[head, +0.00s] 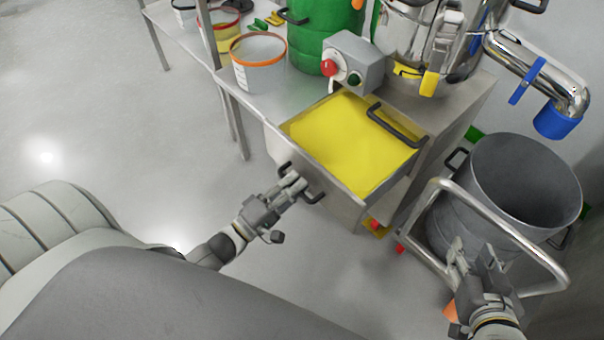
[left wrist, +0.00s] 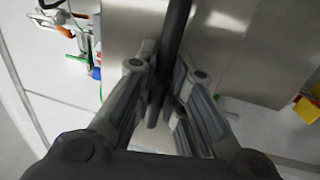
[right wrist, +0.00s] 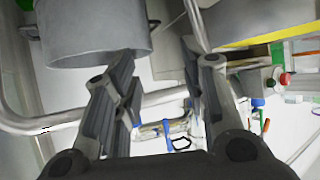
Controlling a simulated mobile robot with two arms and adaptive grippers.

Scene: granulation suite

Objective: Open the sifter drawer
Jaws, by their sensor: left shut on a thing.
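The sifter drawer (head: 349,142) has steel rims and a bright yellow inside, and it stands pulled out from the steel bench in the head view. A black handle (head: 314,196) is on its near front. My left gripper (head: 293,184) is shut on that handle; the handle also shows as a dark bar between the fingers in the left wrist view (left wrist: 177,25). My right gripper (head: 473,258) is open and empty, beside the steel tube frame in front of the grey drum; its parted fingers also show in the right wrist view (right wrist: 160,75).
The grey drum (head: 524,178) stands at right with a bent steel tube frame (head: 478,212) before it. A control box with a red knob (head: 329,67), a green drum (head: 325,25) and an orange-rimmed bucket (head: 259,75) stand on the bench. The floor at left is clear.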

